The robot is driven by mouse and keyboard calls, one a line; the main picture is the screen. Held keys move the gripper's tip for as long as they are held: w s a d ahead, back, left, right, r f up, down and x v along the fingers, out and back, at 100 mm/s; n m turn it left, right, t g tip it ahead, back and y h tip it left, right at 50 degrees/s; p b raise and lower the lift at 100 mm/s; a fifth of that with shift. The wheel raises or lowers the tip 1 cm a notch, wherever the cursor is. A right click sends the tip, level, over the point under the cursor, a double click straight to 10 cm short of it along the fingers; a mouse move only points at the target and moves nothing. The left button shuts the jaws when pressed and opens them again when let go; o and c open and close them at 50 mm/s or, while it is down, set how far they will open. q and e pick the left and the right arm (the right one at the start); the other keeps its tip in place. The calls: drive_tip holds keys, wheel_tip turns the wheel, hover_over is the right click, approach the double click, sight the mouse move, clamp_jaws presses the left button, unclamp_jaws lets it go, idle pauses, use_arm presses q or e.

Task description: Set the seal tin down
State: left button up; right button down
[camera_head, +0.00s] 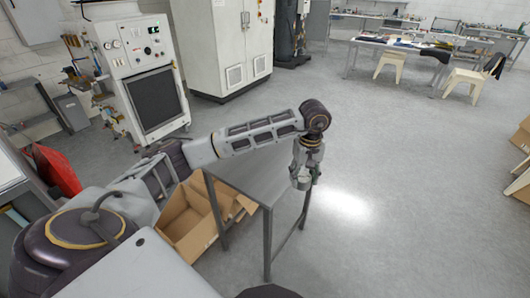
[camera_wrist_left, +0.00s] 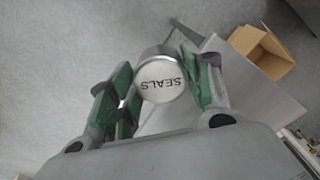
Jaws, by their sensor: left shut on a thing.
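The seal tin (camera_wrist_left: 162,84) is a round silver tin with "SEALS" on its lid, upside down in the left wrist view. My left gripper (camera_head: 303,177) is shut on it, with green-padded fingers (camera_wrist_left: 158,72) on both sides of the tin. In the head view the gripper hangs pointing down at the right edge of a small grey metal table (camera_head: 262,182). The tabletop also shows below and right of the tin in the left wrist view (camera_wrist_left: 255,90). I cannot tell whether the tin touches the table. My right gripper is not in view.
An open cardboard box (camera_head: 195,235) stands on the floor left of the table; a box also shows in the left wrist view (camera_wrist_left: 262,50). A machine panel (camera_head: 137,75) and white cabinet (camera_head: 222,45) stand behind. The floor (camera_head: 420,190) to the right is mostly clear.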

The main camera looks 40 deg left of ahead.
use_arm(q)
drive_tip(key=shift+s+r+n, duration=0.1)
drive_tip(key=shift+s+n, duration=0.15)
drive_tip(key=shift+n, duration=0.55)
drive_tip(key=shift+s+d+n, duration=0.1)
drive_tip(key=shift+s+n, duration=0.1)
drive_tip(key=shift+n, duration=0.5)
drive_tip(key=shift+s+n, duration=0.1)
drive_tip(key=shift+n, duration=0.3)
drive_tip(key=n, duration=0.4)
drive_tip(key=shift+s+a, duration=0.2)
drive_tip(key=shift+s, duration=0.05)
drive_tip(key=shift+n, duration=0.8)
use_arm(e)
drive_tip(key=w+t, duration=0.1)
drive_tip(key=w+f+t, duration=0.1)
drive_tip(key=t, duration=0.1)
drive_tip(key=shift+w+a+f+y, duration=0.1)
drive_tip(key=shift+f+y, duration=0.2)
use_arm(q)
drive_tip(key=shift+n, duration=0.5)
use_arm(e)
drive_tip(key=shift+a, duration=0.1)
